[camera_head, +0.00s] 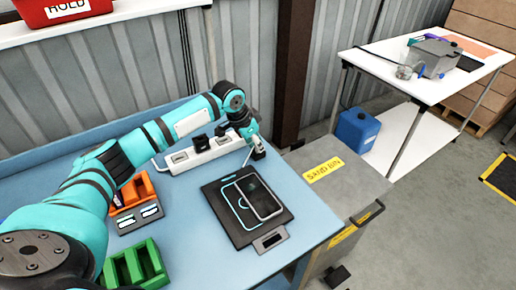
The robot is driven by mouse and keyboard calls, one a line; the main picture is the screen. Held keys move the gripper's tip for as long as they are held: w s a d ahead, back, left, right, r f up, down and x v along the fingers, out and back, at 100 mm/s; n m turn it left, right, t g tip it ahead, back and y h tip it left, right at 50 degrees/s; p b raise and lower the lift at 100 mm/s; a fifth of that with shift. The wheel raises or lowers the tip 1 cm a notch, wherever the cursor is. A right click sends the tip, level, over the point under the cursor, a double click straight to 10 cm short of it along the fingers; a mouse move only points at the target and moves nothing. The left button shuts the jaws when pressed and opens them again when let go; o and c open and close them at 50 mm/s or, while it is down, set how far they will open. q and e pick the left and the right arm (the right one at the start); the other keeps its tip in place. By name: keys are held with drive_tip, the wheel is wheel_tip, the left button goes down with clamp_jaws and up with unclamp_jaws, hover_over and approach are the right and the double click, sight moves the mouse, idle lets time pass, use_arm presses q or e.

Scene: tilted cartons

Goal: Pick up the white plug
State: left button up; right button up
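A white power strip (207,153) lies on the blue workbench (192,255) near its back edge, with a dark plug or block (200,143) on top. I cannot clearly make out a separate white plug. My teal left arm reaches across the bench, and my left gripper (258,153) points down just past the strip's right end. The gripper is small and dark here, so its opening and anything between its fingers cannot be told. A thin white cable shows just left of it. My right gripper is not in view.
A black mat (219,214) with a tablet-like device (261,197) lies in front of the strip. Orange (136,193) and green (148,262) bins stand at the left. A grey sand bin (349,203) adjoins the bench at right. A white table (391,69) stands farther back.

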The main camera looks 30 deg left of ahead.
use_arm(q)
drive_tip(key=shift+r, duration=0.1)
clamp_jaws()
drive_tip(key=shift+w+r, duration=0.1)
drive_tip(key=shift+r, duration=0.4)
wheel_tip(320, 180, up, 2)
drive_tip(key=shift+b, duration=0.6)
drive_tip(key=s+d+b, duration=0.1)
drive_tip(key=s+d, duration=0.1)
drive_tip(key=s, duration=0.3)
drive_tip(key=s+d+r, duration=0.1)
drive_tip(key=s+d, duration=0.1)
drive_tip(key=s, duration=0.3)
drive_tip(key=s+d+r+b, duration=0.1)
drive_tip(key=s+d, duration=0.1)
drive_tip(key=s, duration=0.2)
drive_tip(key=shift+s+d+b, duration=0.3)
drive_tip(key=shift+s+b, duration=0.05)
drive_tip(key=shift+s, duration=0.05)
drive_tip(key=shift+r+p, duration=0.75)
drive_tip(key=shift+p, duration=0.55)
wheel_tip(320, 180, up, 3)
drive_tip(key=p, duration=0.4)
drive_tip(key=shift+f+p, duration=0.1)
drive_tip(key=shift+p, duration=0.25)
